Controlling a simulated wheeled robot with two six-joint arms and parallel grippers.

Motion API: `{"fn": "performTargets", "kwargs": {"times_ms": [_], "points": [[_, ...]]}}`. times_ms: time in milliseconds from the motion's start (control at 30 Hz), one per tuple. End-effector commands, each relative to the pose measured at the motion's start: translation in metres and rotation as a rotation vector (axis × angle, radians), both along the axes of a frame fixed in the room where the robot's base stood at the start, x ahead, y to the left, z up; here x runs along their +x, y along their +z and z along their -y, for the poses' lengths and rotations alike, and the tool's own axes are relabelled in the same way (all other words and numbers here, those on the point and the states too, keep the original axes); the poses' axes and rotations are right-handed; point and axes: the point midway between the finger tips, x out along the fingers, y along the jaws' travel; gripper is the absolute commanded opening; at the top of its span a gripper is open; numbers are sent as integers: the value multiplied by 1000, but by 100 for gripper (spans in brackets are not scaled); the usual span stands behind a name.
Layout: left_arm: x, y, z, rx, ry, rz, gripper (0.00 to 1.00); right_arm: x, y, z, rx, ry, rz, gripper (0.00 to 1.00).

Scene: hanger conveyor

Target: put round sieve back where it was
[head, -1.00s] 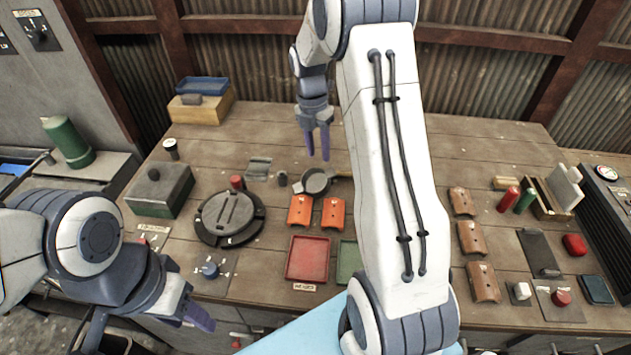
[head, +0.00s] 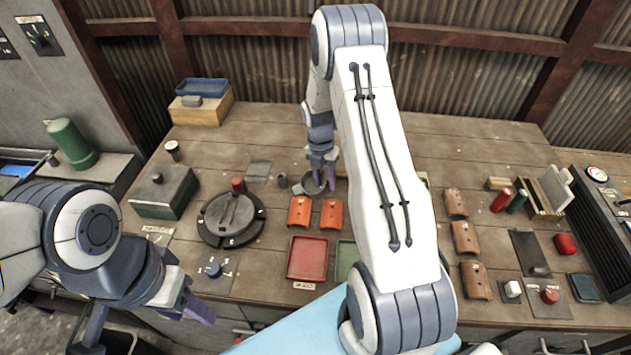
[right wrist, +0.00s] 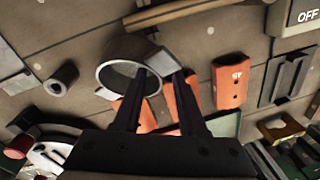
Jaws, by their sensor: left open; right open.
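The round sieve (head: 302,187), a dark grey ring-shaped piece, lies on the bench behind two orange pieces. In the right wrist view its pale rim (right wrist: 101,78) and open round inside show clearly. My right gripper (head: 322,178) points down at the sieve's right side, open. In the right wrist view its fingers (right wrist: 163,74) straddle the near right part of the rim, one over the inside and one outside; contact cannot be told. The sieve's right part is hidden by the gripper and arm. My left gripper (head: 200,308) is open and empty off the bench's front left.
Orange pieces (head: 299,211) lie just in front of the sieve. A red tray (head: 307,258) and a partly hidden green tray (head: 346,256) stand nearer. A round dark plate (head: 214,238) is left, beside a green box (head: 158,197). Brown pieces (head: 465,238) lie right.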

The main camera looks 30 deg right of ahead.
Motion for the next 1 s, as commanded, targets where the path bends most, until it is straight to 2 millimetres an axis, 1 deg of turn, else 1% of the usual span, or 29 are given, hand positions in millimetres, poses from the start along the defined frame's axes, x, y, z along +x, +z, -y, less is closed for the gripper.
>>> {"fn": "performTargets", "kwargs": {"times_ms": [167,200,300,1000], "points": [[0,-1,0,0,0,0,50,0,-1,0,-1,-1,1,41],[0,-1,0,0,0,0,50,0,0,0,-1,-1,1,33],[0,-1,0,0,0,0,50,0,0,0,-1,-1,1,0],[0,-1,0,0,0,0,50,0,0,1,-1,-1,1,0]]}}
